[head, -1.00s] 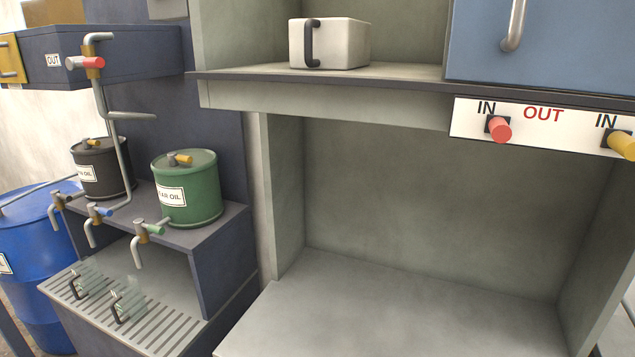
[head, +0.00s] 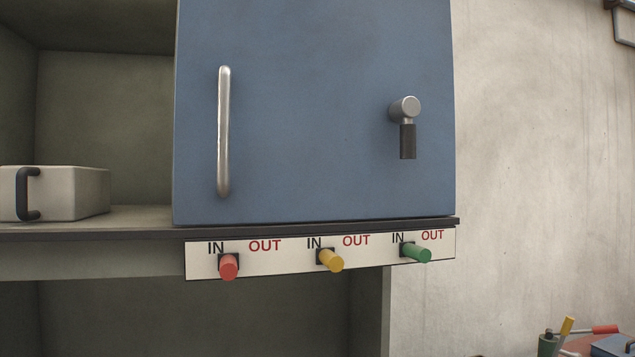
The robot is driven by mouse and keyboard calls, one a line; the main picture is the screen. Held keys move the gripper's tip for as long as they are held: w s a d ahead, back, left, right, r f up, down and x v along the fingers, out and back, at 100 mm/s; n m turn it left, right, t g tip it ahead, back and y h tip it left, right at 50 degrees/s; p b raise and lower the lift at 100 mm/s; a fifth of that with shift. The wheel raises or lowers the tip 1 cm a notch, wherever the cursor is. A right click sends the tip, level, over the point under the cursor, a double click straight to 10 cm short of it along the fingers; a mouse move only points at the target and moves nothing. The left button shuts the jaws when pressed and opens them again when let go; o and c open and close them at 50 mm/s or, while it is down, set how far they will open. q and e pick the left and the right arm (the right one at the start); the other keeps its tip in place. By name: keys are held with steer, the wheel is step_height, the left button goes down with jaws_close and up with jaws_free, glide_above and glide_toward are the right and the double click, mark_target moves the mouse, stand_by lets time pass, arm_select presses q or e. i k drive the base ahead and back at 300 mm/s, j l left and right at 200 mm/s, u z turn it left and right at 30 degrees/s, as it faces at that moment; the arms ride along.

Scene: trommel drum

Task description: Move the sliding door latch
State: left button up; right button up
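A blue sliding door (head: 315,130) fills the middle of the head view, at the right part of the cabinet. A long vertical silver handle (head: 223,132) is on its left side. A latch (head: 405,125) with a round silver pivot and a dark grip is on its right side; the grip hangs straight down. Neither of my grippers is in view.
Below the door a white IN/OUT panel (head: 290,257) carries a red knob (head: 229,266), a yellow knob (head: 331,260) and a green knob (head: 417,253). A white box with a black handle (head: 70,193) sits on the open shelf at left. Bare wall is at right.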

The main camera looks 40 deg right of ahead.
mark_target(403, 110)
steer(key=z, duration=1.65)
steer(key=l+u, duration=0.1)
steer(key=l, duration=0.3)
